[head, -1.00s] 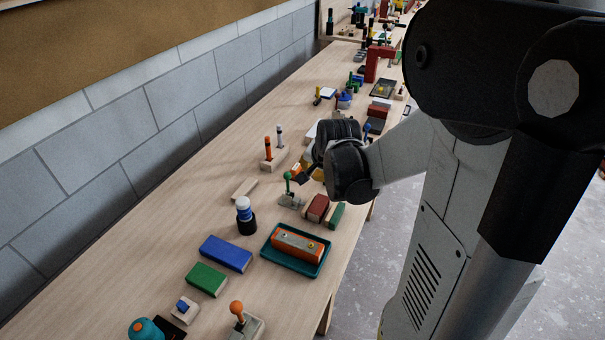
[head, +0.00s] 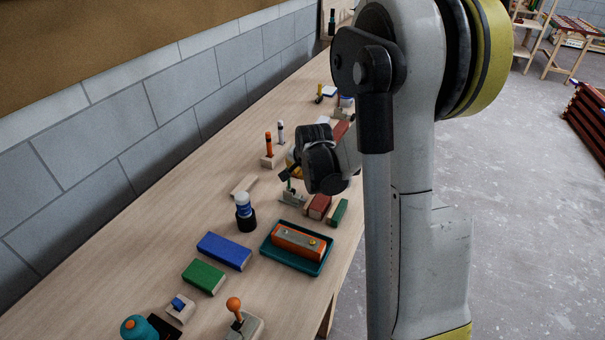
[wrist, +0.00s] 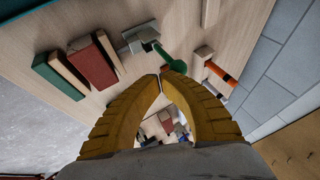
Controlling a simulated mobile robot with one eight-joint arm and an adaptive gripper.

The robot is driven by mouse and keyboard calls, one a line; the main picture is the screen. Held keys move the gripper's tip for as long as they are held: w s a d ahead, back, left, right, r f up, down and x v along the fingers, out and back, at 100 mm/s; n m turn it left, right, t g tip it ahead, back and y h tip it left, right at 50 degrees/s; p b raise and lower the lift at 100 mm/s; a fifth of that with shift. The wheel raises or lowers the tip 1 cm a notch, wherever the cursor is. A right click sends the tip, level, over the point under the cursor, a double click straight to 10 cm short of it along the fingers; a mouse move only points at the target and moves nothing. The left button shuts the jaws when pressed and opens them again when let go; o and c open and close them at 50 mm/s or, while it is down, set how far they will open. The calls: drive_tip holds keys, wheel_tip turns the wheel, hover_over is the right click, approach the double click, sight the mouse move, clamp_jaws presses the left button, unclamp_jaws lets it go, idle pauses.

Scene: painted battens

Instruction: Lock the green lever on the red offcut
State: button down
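The green lever (wrist: 170,57) belongs to a small grey metal clamp (wrist: 139,38). In the head view the green lever (head: 290,187) and the clamp (head: 291,198) are partly behind my gripper. Whether a fingertip touches the knob I cannot tell.
A green block (wrist: 56,75) lies beside the red offcut. A wooden block with orange and white pegs (head: 270,150) stands behind. A teal tray (head: 296,262) holds an orange-sided block in front. A black-based blue-and-white cylinder (head: 244,212) stands left. Bare bench lies along the wall.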

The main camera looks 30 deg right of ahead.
idle(0.3)
drive_tip(key=shift+w+a+r+g, duration=0.1)
drive_tip(key=shift+w+a+g, duration=0.05)
drive_tip(key=shift+w+g, duration=0.15)
drive_tip(key=shift+w+a+r+g, duration=0.1)
drive_tip(key=shift+w+a+g, duration=0.1)
drive_tip(key=shift+g, duration=0.1)
drive_tip(key=shift+w+a+r+n+g+h+p, duration=0.1)
drive_tip(key=shift+w+a+n+g+h+p, duration=0.15)
drive_tip(key=shift+w+g, duration=0.2)
drive_tip(key=shift+w+a+r+n+g+h+p, duration=0.15)
drive_tip(key=shift+w+a+g+h, duration=0.1)
drive_tip(key=shift+w+g+h, duration=0.15)
drive_tip(key=w+a+f+n+g+h+b, duration=0.1)
drive_tip(key=w+a+f+g+h, duration=0.1)
drive_tip(key=w, duration=0.4)
drive_tip(key=shift+a+f+g+h+b, duration=0.2)
drive_tip(key=shift+a+g+h+b, duration=0.15)
drive_tip(key=shift+a+g, duration=0.55)
drive_tip(key=shift+w+d, duration=0.1)
drive_tip(key=shift+d, duration=0.05)
